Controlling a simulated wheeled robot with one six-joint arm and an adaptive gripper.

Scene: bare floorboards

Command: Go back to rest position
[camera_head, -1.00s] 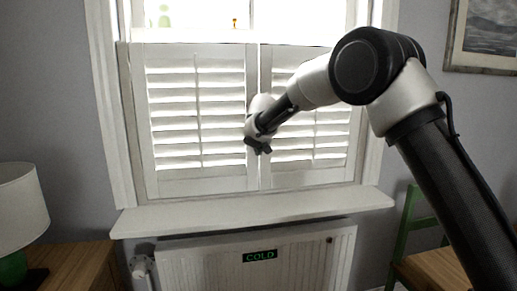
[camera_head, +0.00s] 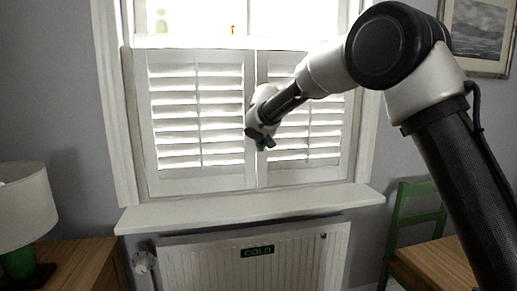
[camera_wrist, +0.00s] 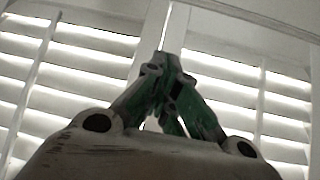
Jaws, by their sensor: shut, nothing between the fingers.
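My gripper (camera_head: 264,141) is at the end of my arm, in front of the white window shutters (camera_head: 203,112). It appears small and dark in the head view, pointing down and to the left. In the wrist view my gripper (camera_wrist: 168,62) has its green and dark fingers meeting at the tips, with nothing between them. Shutter slats fill the background behind it.
A white sill (camera_head: 250,208) runs below the window, above a radiator (camera_head: 290,262) with a green COLD sign (camera_head: 257,251). A lamp (camera_head: 24,207) stands on a wooden table (camera_head: 82,262) at left. A green chair (camera_head: 415,215) and wooden table (camera_head: 440,264) are at right.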

